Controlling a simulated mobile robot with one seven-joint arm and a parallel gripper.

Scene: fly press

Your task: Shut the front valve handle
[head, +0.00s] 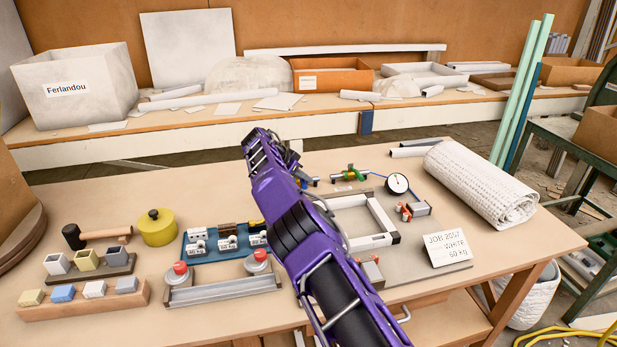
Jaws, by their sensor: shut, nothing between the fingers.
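A small brass valve with a green handle (349,173) lies at the back of the bench, right of my arm, with a blue hose running from it toward a round gauge (397,183). A red-handled fitting (404,210) sits below the gauge. I cannot tell which of them is the front valve handle, nor how far either is turned. My gripper (289,156) is at the far end of my purple arm, left of the green handle and apart from it. It is shut and empty; its fingertips are mostly hidden by the arm.
A white frame (372,240) stands on a grey base, partly behind my arm. A job card (447,249) and a rolled white cloth (482,184) are to the right. A two-button control (220,289), a blue tray (189,250) and a yellow pot (157,228) are to the left.

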